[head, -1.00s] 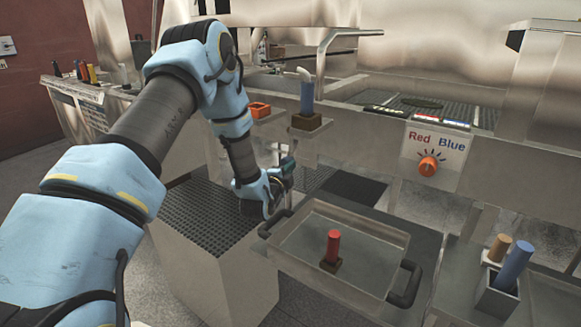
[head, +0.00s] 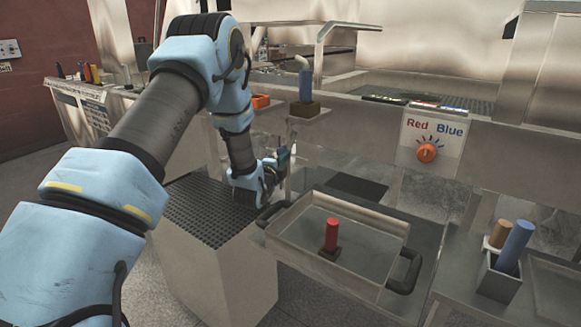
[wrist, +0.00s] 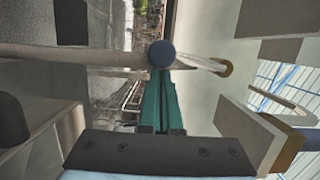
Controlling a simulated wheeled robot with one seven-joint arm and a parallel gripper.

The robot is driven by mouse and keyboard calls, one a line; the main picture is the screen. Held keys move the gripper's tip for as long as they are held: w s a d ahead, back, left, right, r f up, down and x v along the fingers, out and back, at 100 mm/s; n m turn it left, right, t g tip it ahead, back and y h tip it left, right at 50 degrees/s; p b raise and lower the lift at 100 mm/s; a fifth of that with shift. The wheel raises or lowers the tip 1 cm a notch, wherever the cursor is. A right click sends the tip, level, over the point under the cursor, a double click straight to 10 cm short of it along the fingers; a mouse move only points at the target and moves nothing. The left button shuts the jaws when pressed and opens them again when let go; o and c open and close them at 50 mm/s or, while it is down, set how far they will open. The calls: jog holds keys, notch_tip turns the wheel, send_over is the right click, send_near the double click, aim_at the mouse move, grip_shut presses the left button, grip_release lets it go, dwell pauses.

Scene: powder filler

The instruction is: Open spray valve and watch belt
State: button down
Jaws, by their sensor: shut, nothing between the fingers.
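My gripper (head: 283,158) is low beside the machine frame, left of and below the blue cylinder. In the wrist view its teal fingers (wrist: 160,103) are together with nothing between them. A blue round end (wrist: 161,54) of a pale pipe (wrist: 95,51) appears at the fingertips; I cannot tell whether they touch. A rod with a yellow ring (wrist: 225,68) runs right from it. I cannot tell for sure which part is the spray valve. A dark ribbed surface (head: 475,105), possibly the belt, lies at the back right.
A metal tray (head: 285,238) with black handles holds a red cylinder (head: 331,233). An orange knob (head: 427,153) sits on a Red/Blue panel. A blue cylinder (head: 306,86) with a pale spout stands on a ledge. A holder (head: 499,280) with blue and tan cylinders stands right.

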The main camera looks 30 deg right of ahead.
jog(key=w+a+r+m+h+b, duration=0.3)
jog(key=w+m+b, duration=0.5)
jog(key=b, duration=1.5)
jog(key=shift+w+a+r+m, duration=0.3)
jog(key=shift+a+m, duration=0.6)
jog(key=shift+m, duration=1.9)
